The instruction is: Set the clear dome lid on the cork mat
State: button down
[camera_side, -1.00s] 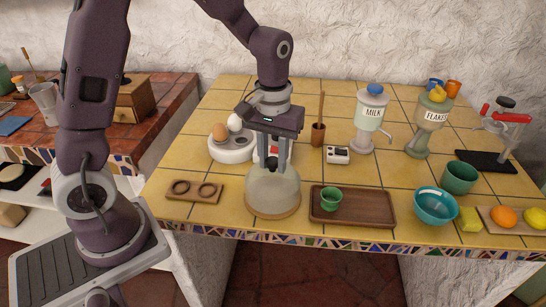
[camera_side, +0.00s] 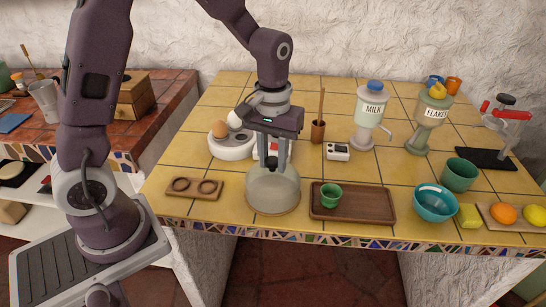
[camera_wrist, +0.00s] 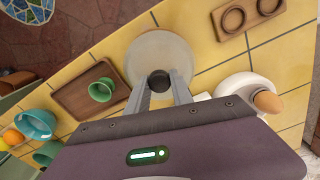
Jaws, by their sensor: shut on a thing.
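The clear dome lid (camera_side: 272,190) is upright over the cork mat (camera_side: 273,213), near the front edge of the counter. Only a thin tan rim of the mat shows beneath it. I cannot tell whether the lid touches the mat. My gripper (camera_side: 272,168) points straight down and is shut on the lid's top knob. In the wrist view the dark knob (camera_wrist: 159,81) is between the fingertips, with the pale round lid (camera_wrist: 160,50) around it. The mat is mostly hidden under the lid.
A wooden tray (camera_side: 375,205) with a green cup (camera_side: 330,194) stands close on the right. A wooden board with two rings (camera_side: 194,188) lies to the left. A white egg holder (camera_side: 232,150) is behind left. The counter's front edge (camera_side: 300,234) is near.

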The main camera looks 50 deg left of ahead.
jog(key=c, duration=1)
grip_release()
jog(key=shift+c, duration=0.2)
jog(key=shift+r, duration=3.45)
jog(key=shift+r, duration=0.1)
jog(key=s+r+m+t, duration=0.2)
jog(key=s+r+m, duration=0.1)
jog(key=s, duration=0.6)
jog(key=s+d+r+m+t, duration=0.1)
jog(key=s+r+m+t, duration=0.2)
jog(key=s, duration=0.6)
jog(key=shift+s+r+t, duration=0.25)
jog(key=shift+r+t, duration=0.05)
jog(key=shift+r, duration=0.6)
